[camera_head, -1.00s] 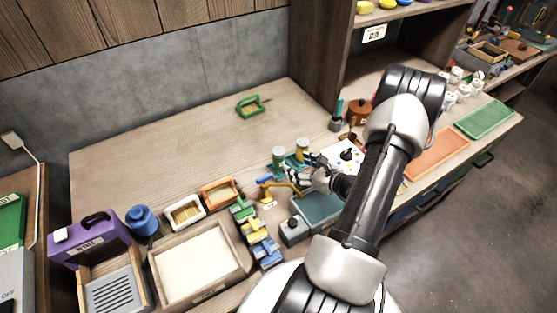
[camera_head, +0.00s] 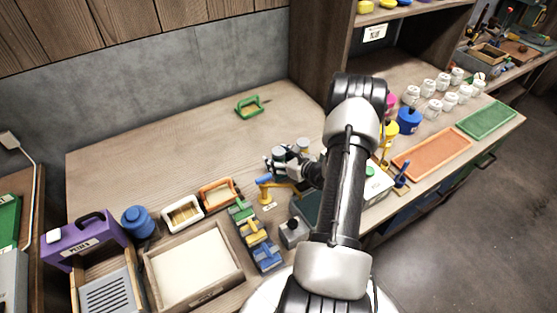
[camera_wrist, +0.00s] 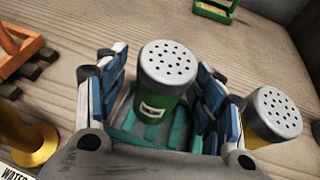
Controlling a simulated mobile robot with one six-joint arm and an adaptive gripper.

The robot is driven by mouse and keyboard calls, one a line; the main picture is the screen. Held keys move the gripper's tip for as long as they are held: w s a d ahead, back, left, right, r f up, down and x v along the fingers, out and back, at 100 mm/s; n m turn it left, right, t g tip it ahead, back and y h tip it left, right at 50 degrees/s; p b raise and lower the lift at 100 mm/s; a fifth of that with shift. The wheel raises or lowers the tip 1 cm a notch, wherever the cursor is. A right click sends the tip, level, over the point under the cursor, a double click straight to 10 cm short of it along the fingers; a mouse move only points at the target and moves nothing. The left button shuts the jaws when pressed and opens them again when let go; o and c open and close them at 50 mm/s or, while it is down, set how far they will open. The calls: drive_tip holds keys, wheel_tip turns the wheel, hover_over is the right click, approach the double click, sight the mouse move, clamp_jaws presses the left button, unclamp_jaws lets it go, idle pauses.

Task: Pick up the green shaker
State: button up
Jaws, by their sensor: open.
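The green shaker (camera_wrist: 157,104), with a grey perforated cap and a pale label, stands between the two blue-padded fingers of my gripper (camera_wrist: 158,92) in the wrist view. The fingers are open, one on each side of it, and a gap shows at the left. Its lower part is partly hidden. In the head view its grey cap (camera_head: 279,151) shows at my gripper (camera_head: 286,164), and most of its body is hidden.
A second shaker (camera_wrist: 271,117) with a yellowish body stands close outside the right finger. A yellow stand (camera_wrist: 35,143) is at the left.

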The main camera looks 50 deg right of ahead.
drive_tip(key=shift+c, duration=0.5)
drive_tip(key=c, duration=1.1)
drive_tip(key=shift+r, duration=0.2)
drive_tip(key=shift+c, duration=0.2)
